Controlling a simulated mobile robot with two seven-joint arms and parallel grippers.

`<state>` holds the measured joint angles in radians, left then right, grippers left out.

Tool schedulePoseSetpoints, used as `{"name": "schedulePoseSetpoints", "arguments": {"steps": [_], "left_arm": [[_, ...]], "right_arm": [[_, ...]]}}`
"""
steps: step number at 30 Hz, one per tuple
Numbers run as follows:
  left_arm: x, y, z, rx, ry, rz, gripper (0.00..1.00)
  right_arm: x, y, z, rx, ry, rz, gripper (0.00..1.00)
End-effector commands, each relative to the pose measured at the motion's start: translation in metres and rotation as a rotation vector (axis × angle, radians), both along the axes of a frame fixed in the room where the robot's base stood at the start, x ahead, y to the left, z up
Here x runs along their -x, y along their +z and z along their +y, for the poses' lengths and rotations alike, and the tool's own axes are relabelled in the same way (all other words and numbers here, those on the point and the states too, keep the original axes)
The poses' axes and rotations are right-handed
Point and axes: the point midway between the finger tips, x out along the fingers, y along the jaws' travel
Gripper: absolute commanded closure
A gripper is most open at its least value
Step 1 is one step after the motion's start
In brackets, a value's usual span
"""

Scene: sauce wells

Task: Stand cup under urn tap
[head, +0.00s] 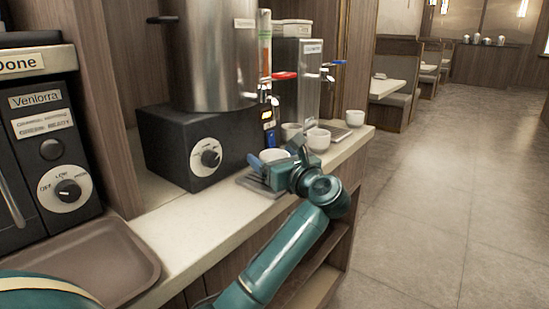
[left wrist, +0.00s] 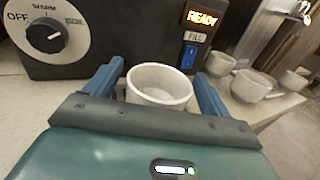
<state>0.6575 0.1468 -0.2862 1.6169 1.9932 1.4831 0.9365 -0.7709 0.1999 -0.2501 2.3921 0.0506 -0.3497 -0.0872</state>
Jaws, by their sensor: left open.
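The urn (head: 215,60) is a steel cylinder on a black base with a dial. Its tap (head: 284,76) has a red lever and sticks out over the counter side. A small pale cup (head: 274,155) stands upright in front of the base, near the drip tray (head: 248,184); whether it is squarely below the spout I cannot tell. My left gripper (head: 277,161) is open around this cup. In the left wrist view the cup (left wrist: 158,84) sits between its two blue fingers, with a gap seen at the left finger. My right gripper is not in view.
Several more pale cups, such as one near the edge (head: 318,139), stand to the right by a second dispenser (head: 310,80) with a blue-handled tap. A brown tray (head: 95,255) lies at the lower left. The counter (head: 190,222) between is clear.

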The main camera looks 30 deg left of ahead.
Motion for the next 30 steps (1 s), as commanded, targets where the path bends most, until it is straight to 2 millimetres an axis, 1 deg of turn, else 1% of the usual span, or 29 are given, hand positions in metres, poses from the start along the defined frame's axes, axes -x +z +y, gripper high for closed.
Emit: {"name": "schedulePoseSetpoints", "arguments": {"steps": [5, 12, 16, 21, 30], "left_arm": [[0.013, -0.001, -0.029, 0.006, -0.005, 0.000, 0.18], [0.037, -0.001, -0.075, 0.005, -0.005, 0.000, 0.18], [0.047, -0.001, -0.094, 0.004, -0.004, 0.001, 0.18], [0.053, -0.001, -0.105, 0.001, -0.001, 0.000, 0.18], [0.054, 0.000, -0.107, 0.000, -0.001, 0.000, 0.18]], "right_arm": [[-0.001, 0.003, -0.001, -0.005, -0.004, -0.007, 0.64], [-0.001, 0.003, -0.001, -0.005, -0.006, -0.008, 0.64], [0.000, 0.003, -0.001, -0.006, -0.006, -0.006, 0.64], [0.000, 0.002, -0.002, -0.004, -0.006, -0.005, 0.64], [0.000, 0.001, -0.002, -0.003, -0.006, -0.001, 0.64]]}}
